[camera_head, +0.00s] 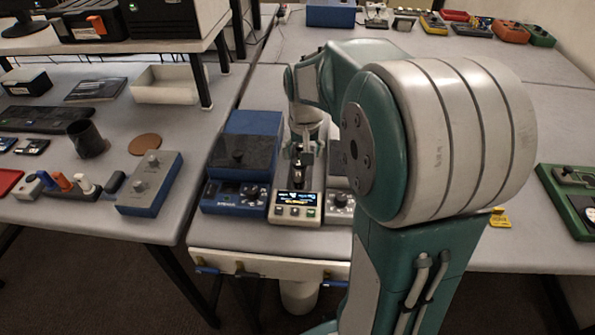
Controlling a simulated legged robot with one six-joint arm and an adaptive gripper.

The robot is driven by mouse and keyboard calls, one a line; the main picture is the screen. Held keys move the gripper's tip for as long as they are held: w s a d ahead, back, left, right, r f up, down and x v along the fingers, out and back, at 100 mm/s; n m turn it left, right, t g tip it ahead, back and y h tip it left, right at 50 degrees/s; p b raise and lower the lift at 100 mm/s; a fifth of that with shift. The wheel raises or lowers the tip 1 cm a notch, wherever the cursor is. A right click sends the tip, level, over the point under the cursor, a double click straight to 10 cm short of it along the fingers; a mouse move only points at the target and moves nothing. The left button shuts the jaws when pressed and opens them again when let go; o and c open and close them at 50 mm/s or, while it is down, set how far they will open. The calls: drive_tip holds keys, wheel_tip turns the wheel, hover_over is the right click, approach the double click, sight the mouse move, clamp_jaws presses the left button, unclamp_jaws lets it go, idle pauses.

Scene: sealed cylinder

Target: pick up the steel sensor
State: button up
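My gripper (305,155) points down over a beige instrument (285,199) with a small lit display, at the middle of the bench. A small dark and metallic piece (298,177) stands on this instrument just below my fingertips. It may be the steel sensor, but it is too small to be sure. I cannot tell whether my fingers touch it or how far apart they are. My arm hides much of the bench to the right of the instrument.
A blue instrument (238,197) with a dark top block stands close on the left. Another grey instrument (340,203) is partly hidden on the right. A grey-blue box with knobs (149,184) and a dark cup (87,138) are on the left bench.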

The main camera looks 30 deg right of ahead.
sight(298, 173)
drive_tip(key=shift+w+a+f, duration=0.1)
drive_tip(key=shift+f, duration=0.7)
drive_tip(key=shift+w+a+f, duration=0.1)
drive_tip(key=shift+a+f, duration=0.25)
drive_tip(key=shift+f, duration=0.2)
drive_tip(key=f, duration=0.4)
drive_tip(key=shift+w+d+f, duration=0.15)
drive_tip(key=shift+w+f, duration=0.1)
drive_tip(key=shift+w, duration=0.1)
drive_tip(key=shift+d+f, duration=0.15)
drive_tip(key=shift+d, duration=0.05)
drive_tip(key=shift+a, duration=0.25)
clamp_jaws()
